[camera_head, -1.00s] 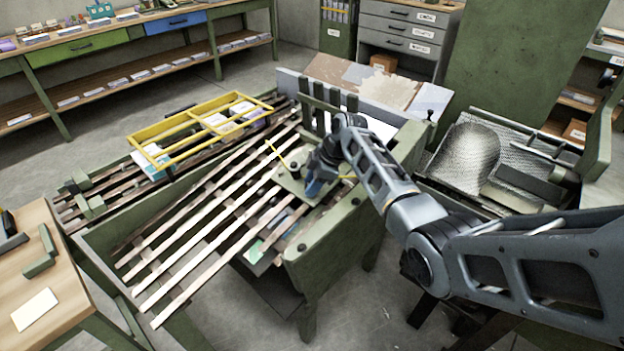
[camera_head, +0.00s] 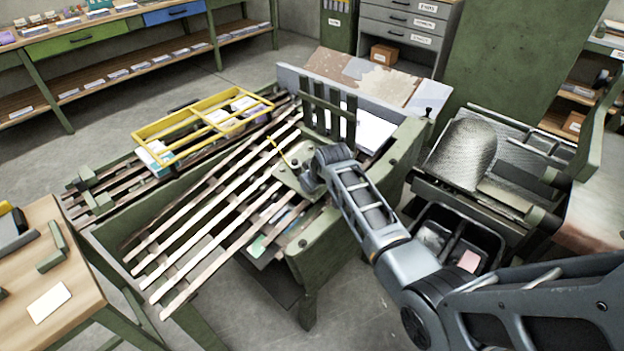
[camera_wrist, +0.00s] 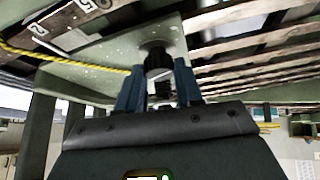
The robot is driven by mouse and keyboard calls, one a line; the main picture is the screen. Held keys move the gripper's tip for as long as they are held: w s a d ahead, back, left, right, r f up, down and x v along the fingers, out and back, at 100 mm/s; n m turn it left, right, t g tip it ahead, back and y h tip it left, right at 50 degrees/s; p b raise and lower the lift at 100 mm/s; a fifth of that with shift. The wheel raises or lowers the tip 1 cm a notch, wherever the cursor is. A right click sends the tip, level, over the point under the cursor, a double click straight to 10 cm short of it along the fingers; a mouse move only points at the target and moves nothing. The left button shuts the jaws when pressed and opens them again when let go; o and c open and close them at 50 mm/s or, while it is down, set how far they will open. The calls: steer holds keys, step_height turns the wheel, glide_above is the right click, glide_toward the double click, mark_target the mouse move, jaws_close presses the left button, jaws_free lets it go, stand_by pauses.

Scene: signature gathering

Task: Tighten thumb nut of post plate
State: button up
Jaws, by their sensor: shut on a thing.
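The post plate (camera_head: 286,178) is a pale, speckled grey-green plate on the slatted frame near the bench's right end. It fills the upper middle of the wrist view (camera_wrist: 95,78). The thumb nut is a dark round knob (camera_wrist: 158,62) against this plate. My gripper (camera_wrist: 158,82) has its two blue fingers on either side of the knob, shut on it. In the head view my gripper (camera_head: 309,182) is at the plate, and my wrist partly hides it and the nut.
A yellow cord (camera_head: 277,152) runs to the plate. Green upright slats (camera_head: 327,115) stand just behind it. A yellow frame (camera_head: 205,120) lies at the back left. A black divided bin (camera_head: 428,212) sits right of the bench. Wooden slats (camera_head: 190,225) spread to the left.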

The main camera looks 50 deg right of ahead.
steer(key=shift+a+m+g+h, duration=0.15)
steer(key=shift+m+h, duration=0.35)
steer(key=shift+m, duration=0.55)
steer(key=shift+m+g+h, duration=0.15)
steer(key=shift+m+h, duration=0.35)
steer(key=shift+m, duration=0.55)
steer(key=shift+b, duration=0.3)
steer(key=o, duration=1)
steer(key=shift+o, duration=0.2)
steer(key=v, duration=0.7)
steer(key=shift+a+r, duration=0.25)
steer(key=shift+r, duration=0.05)
steer(key=shift+s, duration=0.1)
